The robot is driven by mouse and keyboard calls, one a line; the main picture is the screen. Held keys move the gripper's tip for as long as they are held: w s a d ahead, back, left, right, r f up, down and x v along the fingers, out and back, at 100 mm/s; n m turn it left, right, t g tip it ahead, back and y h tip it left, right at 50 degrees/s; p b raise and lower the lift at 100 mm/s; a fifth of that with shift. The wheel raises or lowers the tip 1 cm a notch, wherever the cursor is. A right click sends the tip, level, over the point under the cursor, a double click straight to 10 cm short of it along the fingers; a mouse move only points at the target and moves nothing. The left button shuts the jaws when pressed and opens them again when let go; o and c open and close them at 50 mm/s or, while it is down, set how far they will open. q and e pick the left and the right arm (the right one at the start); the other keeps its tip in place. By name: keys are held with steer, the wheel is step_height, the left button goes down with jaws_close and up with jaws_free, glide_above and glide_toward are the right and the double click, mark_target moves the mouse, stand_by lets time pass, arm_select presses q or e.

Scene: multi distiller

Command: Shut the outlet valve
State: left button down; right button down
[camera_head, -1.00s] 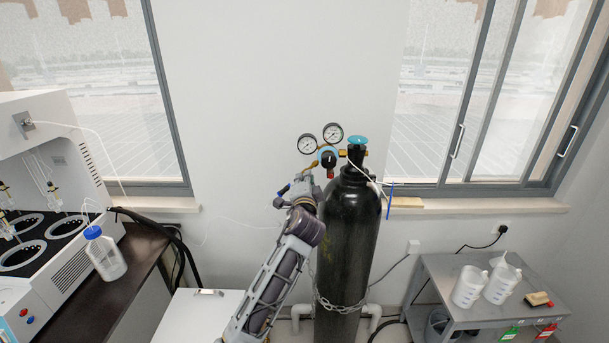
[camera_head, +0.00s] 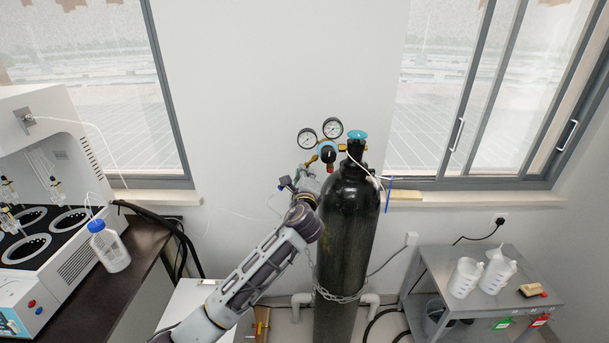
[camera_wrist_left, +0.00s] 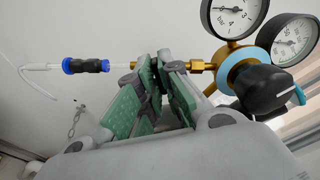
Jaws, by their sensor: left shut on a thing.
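The gas regulator with two round gauges (camera_head: 320,133) sits at the top of the black cylinder (camera_head: 347,225). My left gripper (camera_head: 310,174) is beside the regulator's brass outlet, left of the cylinder. In the left wrist view, its green-padded fingers (camera_wrist_left: 162,72) are shut around part of the outlet line, where the outlet valve appears to be; the fingers hide its handle. A brass fitting (camera_wrist_left: 200,67) emerges to the right of the fingers. A blue-and-black connector (camera_wrist_left: 85,66) with thin white tubing lies to the left. The black regulator knob (camera_wrist_left: 262,88) is clear of the fingers. My right gripper is not seen.
A chain (camera_head: 340,296) wraps the cylinder. A distiller (camera_head: 45,200) and a blue-capped bottle (camera_head: 109,247) stand on the left bench. A grey cart (camera_head: 480,312) with white jugs stands at right. The wall behind is bare between windows.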

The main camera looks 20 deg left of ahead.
arm_select(q)
steer(key=shift+d+f+m, duration=0.1)
steer(key=shift+f+m, duration=0.1)
steer(key=shift+m, duration=1.5)
steer(key=shift+f, duration=0.1)
steer(key=c, duration=1.5)
jaws_free()
steer(key=shift+s+r, duration=0.2)
steer(key=shift+v, duration=5.85)
steer(key=shift+f, duration=0.1)
